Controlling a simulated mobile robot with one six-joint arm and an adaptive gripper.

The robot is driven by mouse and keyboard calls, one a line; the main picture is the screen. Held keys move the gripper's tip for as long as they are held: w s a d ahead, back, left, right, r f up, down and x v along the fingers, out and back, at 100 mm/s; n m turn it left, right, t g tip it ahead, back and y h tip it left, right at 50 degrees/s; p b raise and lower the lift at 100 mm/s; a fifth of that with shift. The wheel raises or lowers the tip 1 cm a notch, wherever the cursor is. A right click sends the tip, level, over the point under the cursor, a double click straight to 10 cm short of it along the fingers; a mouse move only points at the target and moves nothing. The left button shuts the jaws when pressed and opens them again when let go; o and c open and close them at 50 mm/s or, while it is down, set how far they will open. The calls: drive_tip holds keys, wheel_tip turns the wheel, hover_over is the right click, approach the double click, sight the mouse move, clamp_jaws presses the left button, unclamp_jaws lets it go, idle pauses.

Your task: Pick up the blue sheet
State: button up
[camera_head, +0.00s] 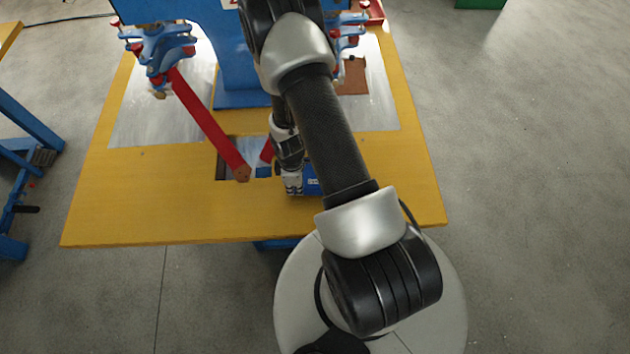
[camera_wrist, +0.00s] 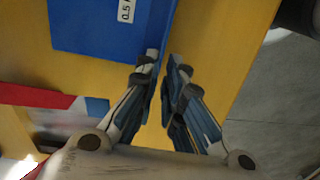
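The blue sheet (camera_wrist: 88,28) lies at the top of the wrist view, with a white label marked 0.5 on it. In the head view it shows partly (camera_head: 311,178) near the front of the yellow table, the rest hidden by my arm. My gripper (camera_wrist: 163,62) is at the sheet's right edge, one fingertip on each side of it. The fingertips are close together with blue between them, and they look shut on the edge. In the head view my gripper (camera_head: 293,184) points down beside the sheet.
The yellow table (camera_head: 160,215) has a rectangular opening (camera_head: 222,165) and grey metal plates (camera_head: 130,115). A red bar (camera_head: 205,122) slants down from the blue machine (camera_head: 235,55) close to my gripper's left. The table's front left is clear.

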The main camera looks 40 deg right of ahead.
sight(295, 191)
wheel_tip(295, 191, down, 4)
drive_tip(key=b, duration=0.2)
drive_tip(key=shift+r+b, duration=0.25)
drive_tip(key=shift+b, duration=0.05)
drive_tip(key=shift+r, duration=0.1)
clamp_jaws()
